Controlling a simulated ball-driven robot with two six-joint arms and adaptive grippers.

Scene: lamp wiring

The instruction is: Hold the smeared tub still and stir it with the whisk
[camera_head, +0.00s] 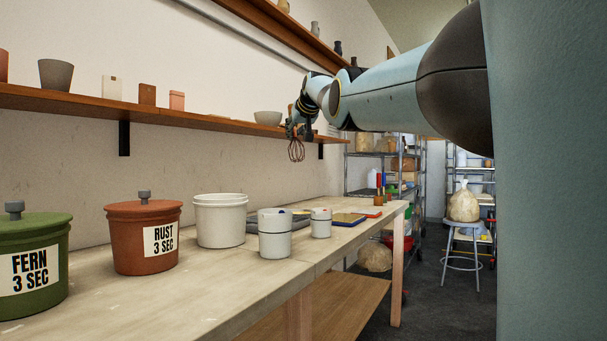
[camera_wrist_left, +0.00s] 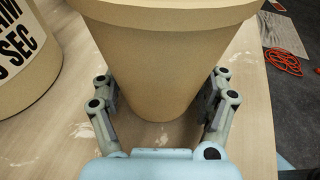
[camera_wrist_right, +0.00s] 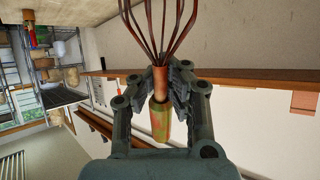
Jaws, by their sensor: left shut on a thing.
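A plain tan tub (camera_wrist_left: 160,60) stands between the fingers of my left gripper (camera_wrist_left: 160,108) in the left wrist view, its rim cut off by the top edge. My left gripper is shut on it; no smear shows on the side facing me. The head view does not show this gripper. My right gripper (camera_wrist_right: 155,90) is shut on the handle of the whisk (camera_wrist_right: 161,120), wires pointing away from the palm. In the head view, my right gripper (camera_head: 298,128) is high above the table with the whisk (camera_head: 296,151) hanging wires down.
A green FERN tub (camera_head: 30,245), a rust tub (camera_head: 130,215), a white tub (camera_head: 219,222) and two white cups stand on the table (camera_head: 330,240). A labelled tub (camera_wrist_left: 20,60) is close to the left of the tan one. A wall shelf (camera_head: 180,116) runs behind.

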